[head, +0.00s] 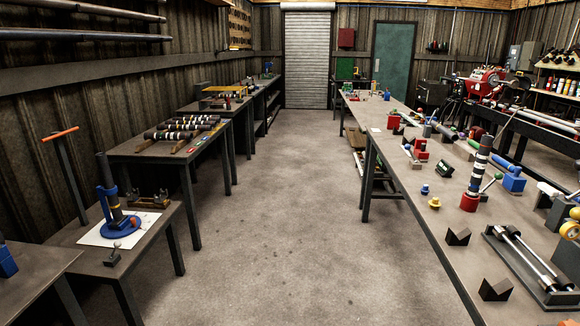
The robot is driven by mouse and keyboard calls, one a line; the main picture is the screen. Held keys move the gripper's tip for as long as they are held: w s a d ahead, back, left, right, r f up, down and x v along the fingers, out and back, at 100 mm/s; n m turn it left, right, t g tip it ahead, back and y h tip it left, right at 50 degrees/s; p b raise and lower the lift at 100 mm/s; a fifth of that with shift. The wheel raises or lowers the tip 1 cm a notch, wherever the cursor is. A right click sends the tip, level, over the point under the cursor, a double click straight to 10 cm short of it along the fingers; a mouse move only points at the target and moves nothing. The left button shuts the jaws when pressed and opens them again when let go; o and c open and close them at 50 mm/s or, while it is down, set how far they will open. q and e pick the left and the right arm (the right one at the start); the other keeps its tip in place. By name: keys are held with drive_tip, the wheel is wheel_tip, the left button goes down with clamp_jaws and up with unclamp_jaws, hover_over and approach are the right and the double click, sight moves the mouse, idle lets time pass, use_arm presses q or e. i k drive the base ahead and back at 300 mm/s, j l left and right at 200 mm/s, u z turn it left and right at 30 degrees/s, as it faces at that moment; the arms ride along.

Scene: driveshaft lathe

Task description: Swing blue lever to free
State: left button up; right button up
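No part clearly reads as a blue lever at this size. On the right bench, a blue block (512,183) sits behind an upright striped shaft (480,165) in a red base. Another blue block (7,262) is at the left edge. Neither of my grippers is in view.
A wide concrete aisle (280,200) is clear between the left tables and the long right bench (400,215). Striped shafts (180,130) lie on the middle left table. A shutter door (307,60) closes the far end. Dark V-blocks (496,290) sit near the bench's front edge.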

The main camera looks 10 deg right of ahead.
sight(407, 147)
drive_tip(key=i+l+z, duration=0.1)
drive_tip(key=i+z, duration=0.15)
drive_tip(key=i, duration=0.5)
drive_tip(key=i+z, duration=0.3)
drive_tip(key=i, duration=0.45)
drive_tip(key=i+z, duration=0.15)
drive_tip(key=i, duration=0.4)
drive_tip(key=i+j+z, duration=0.15)
drive_tip(key=i, duration=0.4)
